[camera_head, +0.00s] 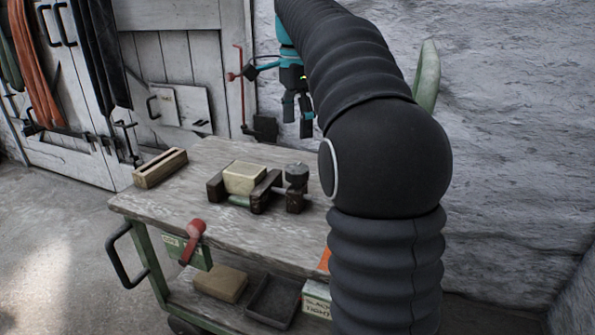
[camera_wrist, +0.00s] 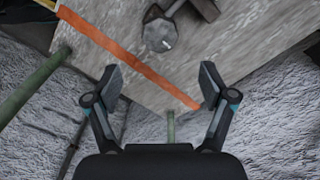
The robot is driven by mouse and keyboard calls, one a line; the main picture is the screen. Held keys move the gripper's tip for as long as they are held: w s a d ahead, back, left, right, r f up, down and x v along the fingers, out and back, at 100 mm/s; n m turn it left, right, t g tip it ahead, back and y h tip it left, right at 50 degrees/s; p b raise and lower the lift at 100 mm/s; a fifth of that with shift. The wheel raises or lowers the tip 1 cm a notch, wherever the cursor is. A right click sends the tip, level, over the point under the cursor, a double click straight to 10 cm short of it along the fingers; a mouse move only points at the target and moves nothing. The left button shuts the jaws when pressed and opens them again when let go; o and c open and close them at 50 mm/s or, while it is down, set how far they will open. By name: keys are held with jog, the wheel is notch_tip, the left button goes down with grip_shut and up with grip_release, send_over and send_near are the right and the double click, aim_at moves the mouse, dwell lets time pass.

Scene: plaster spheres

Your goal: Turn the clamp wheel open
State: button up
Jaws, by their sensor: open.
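The clamp (camera_head: 258,190) stands on the wooden top of a cart, with a pale block (camera_head: 244,178) between its dark jaws. A dark, faceted clamp wheel (camera_head: 296,172) is at its right end. In the wrist view, the wheel (camera_wrist: 160,35) shows as a grey, many-sided knob on a shaft at the top middle. My gripper (camera_head: 297,116) hangs above the far side of the cart top, higher than the wheel and apart from it. In the wrist view, my gripper (camera_wrist: 160,84) is open and empty, its fingers wide apart below the wheel.
A slotted wooden block (camera_head: 160,168) lies at the cart top's (camera_head: 255,235) left edge. A red lever (camera_head: 194,240) sits at the front edge. The lower shelf holds a wooden block (camera_head: 220,283) and a dark tray (camera_head: 273,300). A rough wall (camera_head: 510,140) stands behind.

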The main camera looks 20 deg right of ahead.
aim_at(297, 167)
notch_tip(297, 167, down, 11)
jog(key=b, duration=0.3)
jog(key=shift+r, duration=0.15)
jog(key=c, duration=1.1)
jog(key=shift+d, duration=0.15)
jog(key=shift+c, duration=0.3)
